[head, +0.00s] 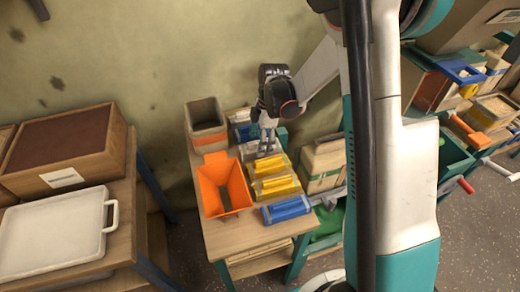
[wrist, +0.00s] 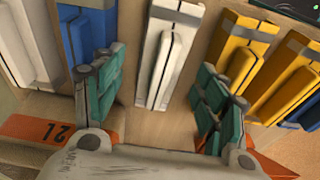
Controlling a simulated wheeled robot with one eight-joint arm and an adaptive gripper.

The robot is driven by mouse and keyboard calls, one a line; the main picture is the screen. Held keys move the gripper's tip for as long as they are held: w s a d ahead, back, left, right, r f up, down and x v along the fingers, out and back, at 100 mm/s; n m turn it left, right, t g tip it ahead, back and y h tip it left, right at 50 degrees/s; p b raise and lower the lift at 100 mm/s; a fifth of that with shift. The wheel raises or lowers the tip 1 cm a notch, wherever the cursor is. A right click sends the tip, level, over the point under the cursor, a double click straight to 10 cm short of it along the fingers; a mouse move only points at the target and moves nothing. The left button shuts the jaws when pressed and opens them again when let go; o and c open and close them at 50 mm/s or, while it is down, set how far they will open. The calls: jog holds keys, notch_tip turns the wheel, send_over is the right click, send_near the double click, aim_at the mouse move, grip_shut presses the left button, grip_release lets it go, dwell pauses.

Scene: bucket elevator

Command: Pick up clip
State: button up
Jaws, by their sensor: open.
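Several clips, block-shaped with a raised bar on top, lie in a row on a wooden table (head: 215,232). In the wrist view, a white-grey clip (wrist: 165,60) lies between the spread fingers of my gripper (wrist: 160,75), one finger on each side. My gripper is open and empty; whether its fingers touch the clip I cannot tell. In the head view my gripper (head: 268,130) points down over this pale clip (head: 251,153). On one side lie a blue clip (wrist: 77,40) and another white-grey clip (wrist: 30,45). On the other lie yellow clips (wrist: 237,50) (wrist: 293,95) and a blue clip (head: 287,208).
An orange open bin (head: 208,190) and a brown bin with an orange band (head: 203,113) stand left of the row. A wooden box (head: 322,165) stands to the right. A left table holds a white tray (head: 55,232) and a brown-topped box (head: 70,150). A wall rises behind.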

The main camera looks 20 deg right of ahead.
notch_tip(320, 180, down, 2)
jog(key=shift+a+f, duration=0.1)
jog(key=shift+a, duration=0.05)
jog(key=c, duration=1.1)
jog(key=shift+r, duration=0.2)
jog(key=shift+c, duration=0.2)
